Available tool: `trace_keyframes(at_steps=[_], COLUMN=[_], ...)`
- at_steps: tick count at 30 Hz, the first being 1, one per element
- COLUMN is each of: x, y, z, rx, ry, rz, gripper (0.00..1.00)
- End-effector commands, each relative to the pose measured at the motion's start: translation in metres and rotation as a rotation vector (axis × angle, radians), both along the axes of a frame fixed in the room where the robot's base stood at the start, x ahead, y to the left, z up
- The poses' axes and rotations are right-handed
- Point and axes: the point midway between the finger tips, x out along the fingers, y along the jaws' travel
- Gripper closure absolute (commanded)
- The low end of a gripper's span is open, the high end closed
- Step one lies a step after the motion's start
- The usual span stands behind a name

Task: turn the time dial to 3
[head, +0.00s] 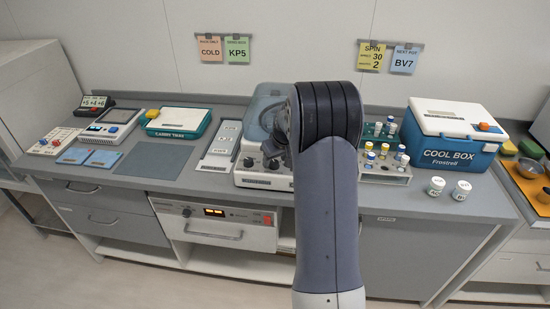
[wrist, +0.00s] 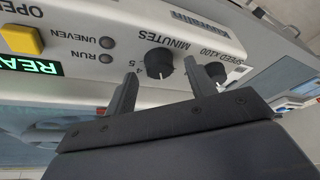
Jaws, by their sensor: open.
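The centrifuge (head: 262,181) stands on the bench, partly hidden by my arm in the head view. Its front panel (wrist: 120,52) shows upside down in the wrist view. The time dial (wrist: 159,62), a black knob labelled MINUTES, is in the middle there, with a 4 and a 5 visible beside it. Its pointer setting is too small to tell. My gripper (wrist: 160,72) is open, its fingertips on either side of the dial in the picture. I cannot tell whether they touch it.
The SPEED x100 dial (wrist: 216,72) is close by the right finger. The yellow OPEN button (wrist: 21,40) and a lit green display (wrist: 30,66) are at left. A tube rack (head: 385,176) and cool box (head: 450,155) stand right of the centrifuge.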

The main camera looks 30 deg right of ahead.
Motion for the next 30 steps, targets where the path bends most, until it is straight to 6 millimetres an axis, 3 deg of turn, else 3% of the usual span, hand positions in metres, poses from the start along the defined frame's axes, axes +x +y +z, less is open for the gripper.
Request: trace_keyframes(at_steps=[12,28,30], x=[0.0032,0.003,0.003], y=[0.0005,0.0004,0.0004], z=[-0.0082,-0.008,-0.008], rx=[0.0,0.0,0.0], ry=[0.0,0.0,0.0], rz=[0.0,0.0,0.0], gripper=[0.48,0.9,0.92])
